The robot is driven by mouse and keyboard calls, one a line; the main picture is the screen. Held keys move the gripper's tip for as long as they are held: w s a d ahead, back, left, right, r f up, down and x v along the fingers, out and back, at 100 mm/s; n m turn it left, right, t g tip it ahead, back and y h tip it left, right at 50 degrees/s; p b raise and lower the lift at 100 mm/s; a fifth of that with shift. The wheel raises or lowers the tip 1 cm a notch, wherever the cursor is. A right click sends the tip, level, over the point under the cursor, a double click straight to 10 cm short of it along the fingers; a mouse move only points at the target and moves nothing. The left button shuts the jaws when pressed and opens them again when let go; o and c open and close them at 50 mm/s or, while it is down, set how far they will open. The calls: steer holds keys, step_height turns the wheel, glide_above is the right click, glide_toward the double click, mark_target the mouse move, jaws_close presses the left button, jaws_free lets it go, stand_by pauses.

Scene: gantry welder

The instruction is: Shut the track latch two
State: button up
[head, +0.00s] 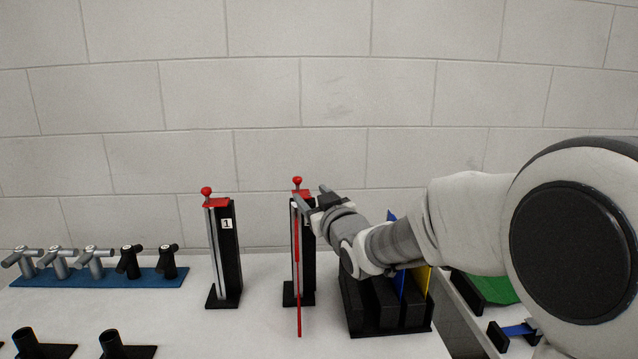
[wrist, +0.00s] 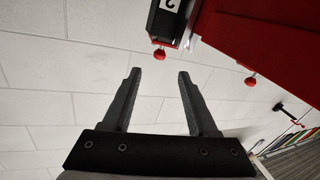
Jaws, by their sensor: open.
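Track latch two is a black upright post (head: 308,262) on a small base, with a red top and red knob (head: 297,181). A long thin red strip (head: 299,290) stands at its front, reaching below the base. In the wrist view, its black body (wrist: 161,22) bears a label "2" and a red knob (wrist: 158,54); a large red surface (wrist: 270,35) fills the upper right. My gripper (head: 314,198) is open and empty beside the post's top, overlapping it in the head view. In the wrist view the fingers (wrist: 159,76) are apart, with wall between them. Contact cannot be told.
A similar post labelled "1" (head: 228,262) stands to the left. A blue rack (head: 100,278) with several grey and black handles lies further left. A black bin (head: 390,318) with blue and yellow panels stands under my arm. The front table middle is clear.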

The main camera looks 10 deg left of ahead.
mark_target(299, 182)
steer(key=x, duration=0.9)
steer(key=shift+w+a, duration=0.1)
steer(key=shift+w, duration=0.05)
jaws_close()
